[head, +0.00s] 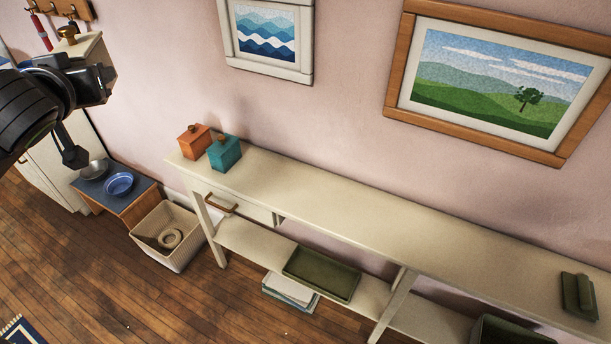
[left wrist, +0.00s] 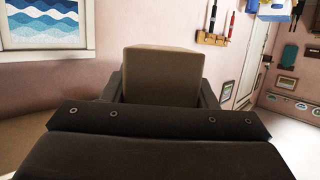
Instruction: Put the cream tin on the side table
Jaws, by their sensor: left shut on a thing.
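The cream tin (head: 84,47) with a gold knob is at the upper left of the head view, held in the air by my left gripper (head: 98,76). The gripper is shut on it and hides its lower part. In the left wrist view the tin (left wrist: 163,76) is a plain box between the two fingers. A small side table (head: 139,203) with a dark blue top and wooden sides stands low at the left, below the gripper. A grey bowl (head: 94,170) and a blue bowl (head: 120,184) stand on it. My right gripper is not in view.
A long cream console (head: 330,205) runs along the wall, with an orange tin (head: 193,142) and a teal tin (head: 225,154) at its left end. Its middle top is clear. A woven basket (head: 168,238) stands between the side table and console. A green tray (head: 322,274) lies on the lower shelf.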

